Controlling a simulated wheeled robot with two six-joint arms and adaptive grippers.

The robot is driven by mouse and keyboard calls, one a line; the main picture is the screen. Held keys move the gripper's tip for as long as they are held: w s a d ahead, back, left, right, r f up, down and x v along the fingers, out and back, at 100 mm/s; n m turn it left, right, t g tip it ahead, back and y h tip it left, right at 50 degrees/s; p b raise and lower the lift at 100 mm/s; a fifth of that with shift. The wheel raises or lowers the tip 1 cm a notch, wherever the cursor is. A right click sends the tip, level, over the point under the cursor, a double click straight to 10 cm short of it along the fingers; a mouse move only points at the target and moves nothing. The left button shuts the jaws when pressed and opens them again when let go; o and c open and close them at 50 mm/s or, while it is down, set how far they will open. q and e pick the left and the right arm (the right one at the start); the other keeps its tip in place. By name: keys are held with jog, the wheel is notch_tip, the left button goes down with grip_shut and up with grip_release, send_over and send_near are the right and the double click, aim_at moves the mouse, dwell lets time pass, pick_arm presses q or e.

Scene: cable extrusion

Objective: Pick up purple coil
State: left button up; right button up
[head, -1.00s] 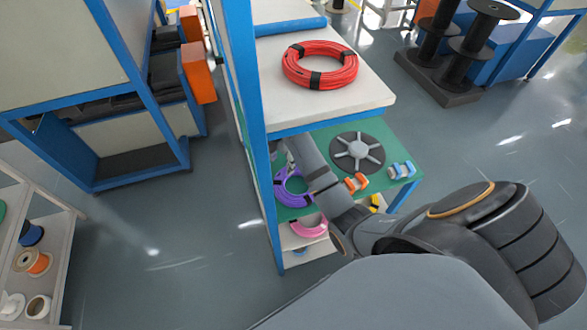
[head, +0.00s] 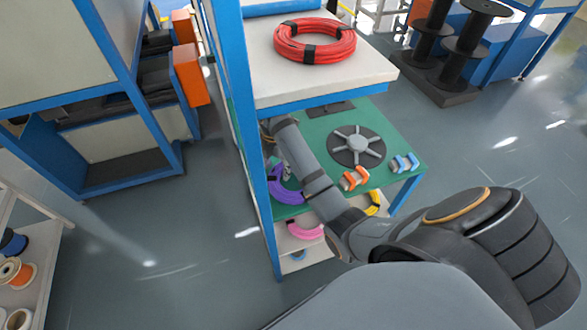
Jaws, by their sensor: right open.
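The purple coil (head: 284,195) lies on the green middle shelf (head: 385,125) of the blue-framed rack, near its left post. My right arm reaches in over the shelf and covers the coil's right side. My right gripper (head: 287,173) shows only in small part, beside the arm at the coil's far side. It is open and looks empty; whether it touches the coil cannot be told. My left gripper is out of view.
A red coil (head: 315,42) lies on the top shelf, above my right arm. A dark spoked reel (head: 357,146), an orange part (head: 355,178) and a blue part (head: 404,164) sit on the green shelf. Pink (head: 305,230) and yellow (head: 373,205) coils lie lower.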

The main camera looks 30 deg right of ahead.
jog(key=shift+c, duration=0.8)
grip_shut()
